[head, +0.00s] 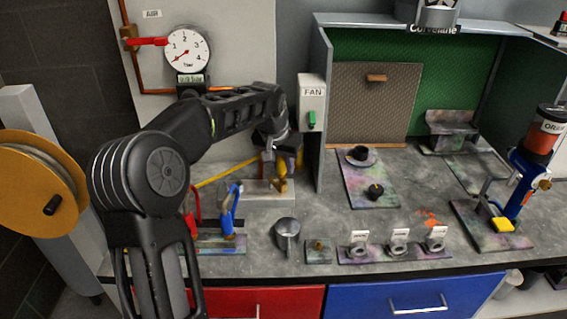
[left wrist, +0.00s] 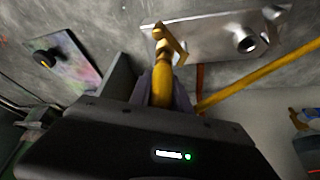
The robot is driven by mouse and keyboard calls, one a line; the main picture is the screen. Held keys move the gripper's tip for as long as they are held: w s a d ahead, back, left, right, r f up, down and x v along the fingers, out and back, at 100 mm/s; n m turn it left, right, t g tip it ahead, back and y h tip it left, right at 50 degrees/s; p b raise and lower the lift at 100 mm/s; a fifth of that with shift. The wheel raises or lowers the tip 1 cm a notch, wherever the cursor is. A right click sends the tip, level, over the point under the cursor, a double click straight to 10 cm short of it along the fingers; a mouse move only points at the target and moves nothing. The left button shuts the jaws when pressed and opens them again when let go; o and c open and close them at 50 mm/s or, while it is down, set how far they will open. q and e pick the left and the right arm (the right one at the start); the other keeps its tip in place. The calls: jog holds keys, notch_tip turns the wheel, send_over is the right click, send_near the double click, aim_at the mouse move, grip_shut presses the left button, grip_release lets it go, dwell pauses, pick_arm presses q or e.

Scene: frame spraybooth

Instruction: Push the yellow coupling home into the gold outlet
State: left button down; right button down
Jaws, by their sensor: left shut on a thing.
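My left gripper (head: 279,168) is shut on the yellow coupling, low over the grey metal block (head: 255,195) at the back of the bench. In the left wrist view the yellow coupling (left wrist: 162,86) sits between the two finger pads (left wrist: 163,92). Its front end is in line with the gold outlet (left wrist: 161,45) and looks to meet it; I cannot tell how deep it sits. The gold outlet also shows in the head view (head: 282,186), at the block's right part. Gripper and arm mostly hide the coupling there. My right gripper is not in view.
A yellow hose (head: 226,172) runs left of the gripper. Red and blue-handled tools (head: 229,212) stand in front of the block. The FAN box (head: 312,102) and booth side wall (head: 322,150) are close on the right. A metal cup (head: 287,232) stands nearer the front edge.

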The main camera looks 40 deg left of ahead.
aim_at(280, 157)
pick_arm(q)
jog(key=shift+f+b, duration=0.65)
jog(key=shift+f, duration=0.35)
jog(key=c, duration=1.1)
grip_release()
jog(key=shift+r, duration=0.1)
jog(key=shift+b+v, duration=0.3)
jog(key=shift+v, duration=3.5)
jog(key=shift+s, duration=0.1)
jog(key=shift+d, duration=0.1)
